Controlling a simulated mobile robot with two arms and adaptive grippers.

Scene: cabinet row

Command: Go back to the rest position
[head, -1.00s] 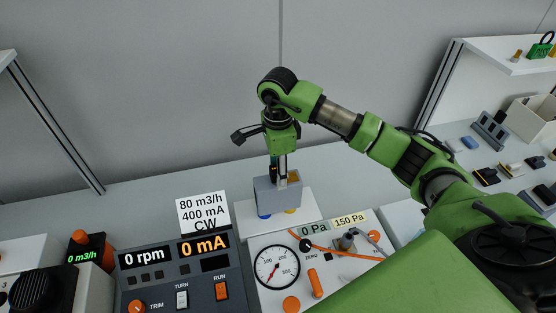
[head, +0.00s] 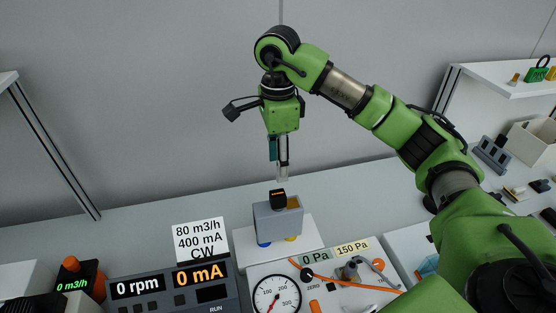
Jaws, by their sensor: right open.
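My right gripper (head: 280,172) points down above a grey block-shaped holder (head: 277,220) and is apart from it. The gripper is open and nothing shows between its fingers. A small black piece with an orange mark (head: 278,198) stands in the top of the holder. The holder sits on a white box (head: 306,236). My right arm comes in from the right and bends down at the wrist. My left gripper is not in the picture.
Below are a dark panel (head: 135,302) reading 0 rpm and 0 mA, a round gauge (head: 277,296) and a sign (head: 200,239). A shelf (head: 500,80) stands at right, with a white bin (head: 530,141) beneath. The air around the gripper is clear.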

